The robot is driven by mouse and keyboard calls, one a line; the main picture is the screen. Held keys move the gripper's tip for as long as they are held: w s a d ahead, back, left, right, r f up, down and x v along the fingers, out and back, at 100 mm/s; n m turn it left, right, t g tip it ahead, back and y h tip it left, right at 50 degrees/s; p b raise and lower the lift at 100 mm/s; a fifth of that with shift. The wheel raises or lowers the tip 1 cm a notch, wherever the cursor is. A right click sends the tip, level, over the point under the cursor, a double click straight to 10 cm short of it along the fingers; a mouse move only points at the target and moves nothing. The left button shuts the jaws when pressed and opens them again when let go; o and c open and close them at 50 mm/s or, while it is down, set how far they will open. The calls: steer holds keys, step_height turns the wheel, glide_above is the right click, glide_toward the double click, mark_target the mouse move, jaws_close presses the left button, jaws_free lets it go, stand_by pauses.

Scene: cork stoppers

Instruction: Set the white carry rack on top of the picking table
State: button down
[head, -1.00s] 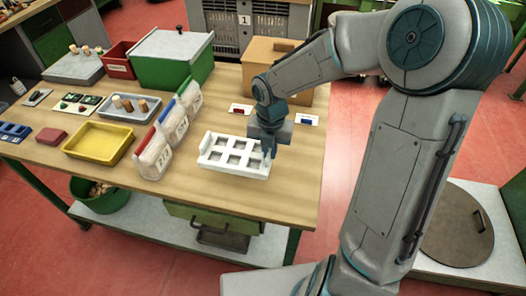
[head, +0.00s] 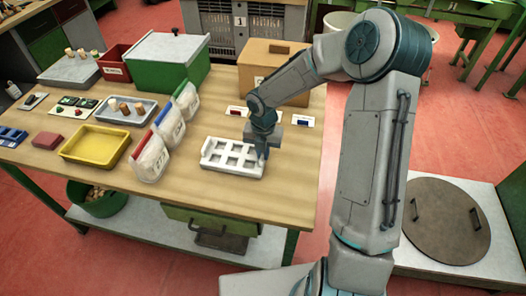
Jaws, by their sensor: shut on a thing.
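The white carry rack (head: 232,170) has several square openings and appears level at the front right part of the wooden picking table (head: 285,185). It looks to be on the tabletop or very close to it; I cannot tell whether it touches. My gripper (head: 263,152) points down at the rack's right end and is shut on it. The fingertips are partly hidden against the rack's edge.
Clear bins (head: 150,158) with coloured rims stand left of the rack. A yellow tray (head: 96,146) and a grey tray (head: 126,110) lie farther left. A cardboard box (head: 270,66) and a green box (head: 167,63) stand behind. Bare tabletop lies around the rack's right and front.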

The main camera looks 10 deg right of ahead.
steer(key=shift+f, duration=0.1)
steer(key=c, duration=1.5)
jaws_free()
step_height(320, 180, up, 12)
steer(key=s+d+r+m+t, duration=0.1)
steer(key=s+d+r+m, duration=0.1)
steer(key=s+m, duration=0.5)
steer(key=s+d+r+m+t, duration=0.1)
steer(key=s+r+m, duration=0.3)
steer(key=s+m, duration=0.4)
steer(key=s+d+r+m+t, duration=0.1)
steer(key=s+d+r+m, duration=0.3)
steer(key=m, duration=1.3)
steer(key=shift+s+t, duration=0.3)
steer(key=shift+s, duration=1.55)
